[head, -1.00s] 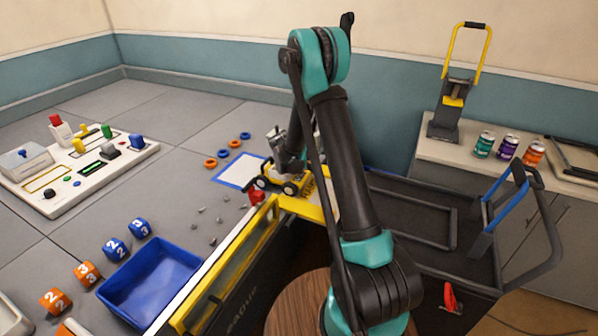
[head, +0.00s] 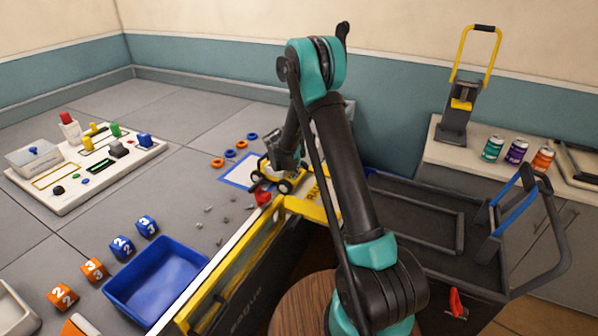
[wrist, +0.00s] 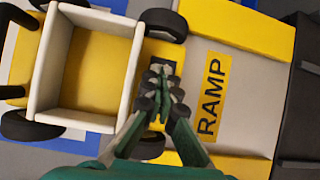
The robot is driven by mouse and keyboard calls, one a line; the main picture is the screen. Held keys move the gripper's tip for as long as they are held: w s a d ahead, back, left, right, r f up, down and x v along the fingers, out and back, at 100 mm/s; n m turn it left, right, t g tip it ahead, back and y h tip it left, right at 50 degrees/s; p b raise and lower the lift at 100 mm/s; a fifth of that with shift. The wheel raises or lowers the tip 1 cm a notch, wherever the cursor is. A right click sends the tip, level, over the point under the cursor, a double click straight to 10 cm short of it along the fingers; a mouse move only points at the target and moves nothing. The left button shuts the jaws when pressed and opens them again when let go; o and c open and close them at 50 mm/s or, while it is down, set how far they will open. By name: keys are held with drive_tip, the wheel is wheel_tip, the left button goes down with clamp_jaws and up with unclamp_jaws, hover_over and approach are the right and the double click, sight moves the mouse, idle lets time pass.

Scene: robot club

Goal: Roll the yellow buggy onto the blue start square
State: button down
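The yellow buggy (head: 271,172) has dark wheels and a white-walled, open yellow box, which shows empty in the wrist view (wrist: 92,70). It stands at the foot of the ramp (wrist: 245,95), its left part over the blue-bordered start square (head: 236,176). Blue border shows beside and under it in the wrist view (wrist: 70,148). My gripper (wrist: 160,92) is over the buggy's ramp-side end, behind the box. Its fingers are together, with nothing clearly visible between them. Contact with the buggy cannot be made out. The head view hides the fingertips.
Orange and blue rings (head: 234,152) lie beyond the square. Small grey stones (head: 224,219), a red object (head: 263,198), numbered dice (head: 122,247) and a blue tray (head: 160,280) lie nearer. A control board (head: 85,170) stands left. A black cart (head: 410,220) stands right.

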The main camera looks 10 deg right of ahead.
drive_tip(key=shift+a+f, duration=0.25)
drive_tip(key=shift+f, duration=0.1)
drive_tip(key=shift+w+a+r, duration=0.1)
drive_tip(key=shift+w+a, duration=0.4)
drive_tip(key=shift+w, duration=0.05)
drive_tip(key=shift+w+a, duration=0.4)
drive_tip(key=shift+a, duration=0.2)
drive_tip(key=shift+w+a, duration=0.4)
drive_tip(key=shift+a, duration=0.2)
drive_tip(key=shift+w+a+f, duration=0.1)
drive_tip(key=shift+w+a, duration=0.5)
drive_tip(key=shift+a, duration=0.3)
drive_tip(key=shift+w+a+f, duration=0.1)
drive_tip(key=shift+w+a, duration=0.45)
drive_tip(key=shift+a, duration=0.35)
drive_tip(key=shift+w+a+f, duration=0.1)
drive_tip(key=shift+w+a, duration=0.35)
drive_tip(key=shift+a, duration=0.25)
drive_tip(key=shift+w+a+f, duration=0.1)
drive_tip(key=shift+w+a, duration=0.3)
drive_tip(key=shift+a, duration=0.3)
drive_tip(key=shift+d+r, duration=0.1)
drive_tip(key=shift+r, duration=0.05)
drive_tip(key=shift+s, duration=0.1)
